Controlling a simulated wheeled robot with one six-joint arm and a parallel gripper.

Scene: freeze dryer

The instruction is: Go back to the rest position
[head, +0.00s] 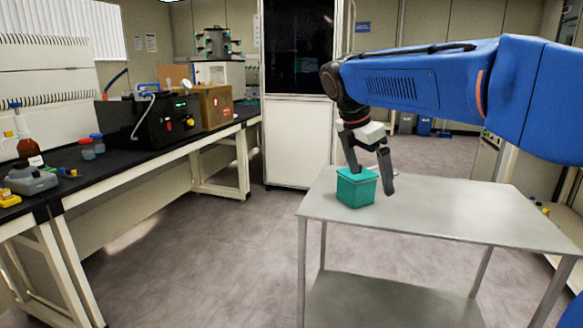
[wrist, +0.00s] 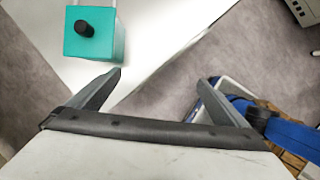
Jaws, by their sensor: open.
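My gripper (head: 370,178) is open and empty, with its two dark fingers spread and pointing down. It hangs at the end of my blue arm, close to a teal box (head: 355,189) on a light metal table (head: 460,205). In the head view one finger overlaps the box; I cannot tell whether it touches. In the wrist view the fingers (wrist: 160,92) are apart with nothing between them. The teal box (wrist: 110,50) lies beyond the left finger there, with a black knob on its top.
A long lab bench (head: 150,150) on the left bears a black instrument (head: 150,122), a brown box (head: 215,106) and bottles. A tall white cabinet (head: 293,140) with a dark upper panel stands at the back. The grey floor (head: 220,240) between bench and table is clear.

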